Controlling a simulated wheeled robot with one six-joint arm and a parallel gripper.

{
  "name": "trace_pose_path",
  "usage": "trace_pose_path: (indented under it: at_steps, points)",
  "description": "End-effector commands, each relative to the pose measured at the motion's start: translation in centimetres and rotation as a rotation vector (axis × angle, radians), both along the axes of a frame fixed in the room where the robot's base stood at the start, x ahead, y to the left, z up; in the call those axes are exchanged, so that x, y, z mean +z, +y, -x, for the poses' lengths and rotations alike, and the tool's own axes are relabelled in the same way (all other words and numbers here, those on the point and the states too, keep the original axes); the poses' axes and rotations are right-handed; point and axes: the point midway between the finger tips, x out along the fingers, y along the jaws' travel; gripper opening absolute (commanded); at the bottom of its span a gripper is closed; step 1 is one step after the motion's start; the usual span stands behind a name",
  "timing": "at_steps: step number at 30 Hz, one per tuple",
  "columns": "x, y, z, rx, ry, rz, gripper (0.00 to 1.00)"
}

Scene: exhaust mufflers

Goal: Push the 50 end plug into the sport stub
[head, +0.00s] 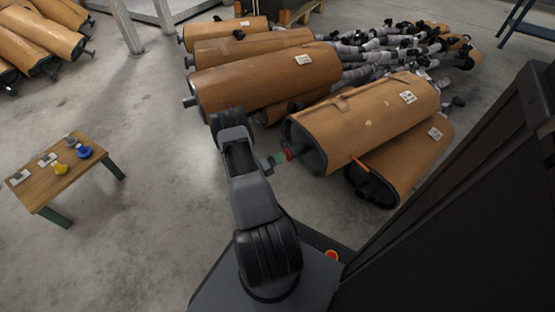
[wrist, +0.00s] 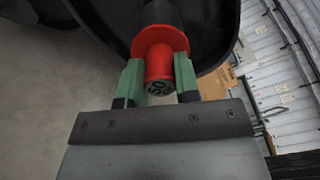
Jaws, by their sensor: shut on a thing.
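The red 50 end plug (wrist: 159,42) is between the green fingers of my gripper (wrist: 158,78), its face marked 50 toward the wrist camera. My gripper is shut on its narrow body; the wide red flange lies beyond the fingertips. A dark stub (wrist: 162,12) stands directly behind the flange, roughly in line with it. The flange hides the stub's mouth, so I cannot tell how deep the plug sits. In the head view my gripper (head: 280,158) holds the red plug (head: 288,153) at the near end of a large brown muffler (head: 375,112).
A low wooden table (head: 45,190) at the left bears a yellow plug (head: 61,168), a blue plug (head: 84,152), a grey plug (head: 70,141) and white cards. More mufflers (head: 265,78) lie behind and beside the arm. Clear concrete floor lies between table and mufflers.

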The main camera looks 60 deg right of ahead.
Motion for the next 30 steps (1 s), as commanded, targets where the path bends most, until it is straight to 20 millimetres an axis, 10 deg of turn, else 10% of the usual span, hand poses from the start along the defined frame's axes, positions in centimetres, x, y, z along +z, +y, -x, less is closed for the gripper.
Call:
trace_pose_path:
  at_steps: [7, 8, 17, 30]
  points:
    - [0.0, -0.6, 0.3, 0.000, 0.000, 0.000, 0.07]
    - [0.0, -0.6, 0.3, 0.000, 0.000, 0.000, 0.32]
    - [0.0, -0.5, 0.3, 0.000, 0.000, 0.000, 0.59]
    - [0.2, 1.3, -0.9, 0.004, 0.001, -0.001, 0.59]
